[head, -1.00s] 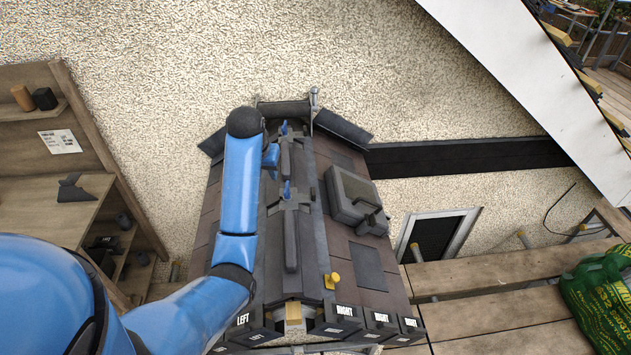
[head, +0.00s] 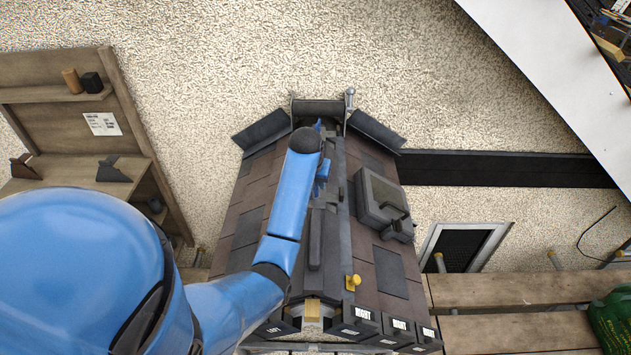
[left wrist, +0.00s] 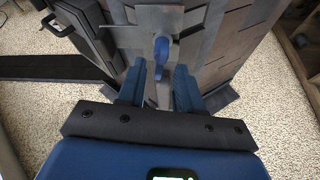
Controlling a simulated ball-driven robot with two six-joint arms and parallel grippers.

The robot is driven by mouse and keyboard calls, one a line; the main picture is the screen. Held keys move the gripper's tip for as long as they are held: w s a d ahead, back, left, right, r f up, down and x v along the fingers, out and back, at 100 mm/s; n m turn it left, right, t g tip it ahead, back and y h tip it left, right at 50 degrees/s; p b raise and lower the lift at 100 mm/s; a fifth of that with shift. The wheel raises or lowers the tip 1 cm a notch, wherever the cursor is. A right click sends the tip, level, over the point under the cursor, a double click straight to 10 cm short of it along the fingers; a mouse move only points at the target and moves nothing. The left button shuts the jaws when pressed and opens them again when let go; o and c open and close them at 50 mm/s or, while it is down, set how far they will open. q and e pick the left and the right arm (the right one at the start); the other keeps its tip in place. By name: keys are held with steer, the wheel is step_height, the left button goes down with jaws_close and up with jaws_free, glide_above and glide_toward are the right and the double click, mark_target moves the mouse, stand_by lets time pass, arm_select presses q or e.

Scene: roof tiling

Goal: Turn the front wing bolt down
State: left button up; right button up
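The small tiled roof (head: 262,195) stands against the wall. A blue wing bolt (left wrist: 161,48) stands upright on a grey plate (left wrist: 145,17) in the left wrist view. I take it for the front one. In the head view my arm and fingers mostly hide it. A second blue bolt (head: 318,125) shows at the back of the ridge. My left gripper (head: 322,174) is over the ridge between the bolts. In the left wrist view its fingers (left wrist: 161,74) are apart and empty, with the bolt centred just beyond the tips. My right gripper is not in view.
A dark grey box (head: 378,197) with a handle stands on the right slope. A yellow knob (head: 353,281) sits near the roof's front edge. A wooden shelf (head: 55,96) is at left, planks (head: 515,291) at right.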

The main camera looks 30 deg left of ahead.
arm_select(q)
steer(key=shift+x, duration=1)
steer(key=shift+c, duration=0.4)
jaws_close()
steer(key=shift+a+m+h, duration=0.1)
steer(key=shift+m+h, duration=0.3)
steer(key=shift+m, duration=0.7)
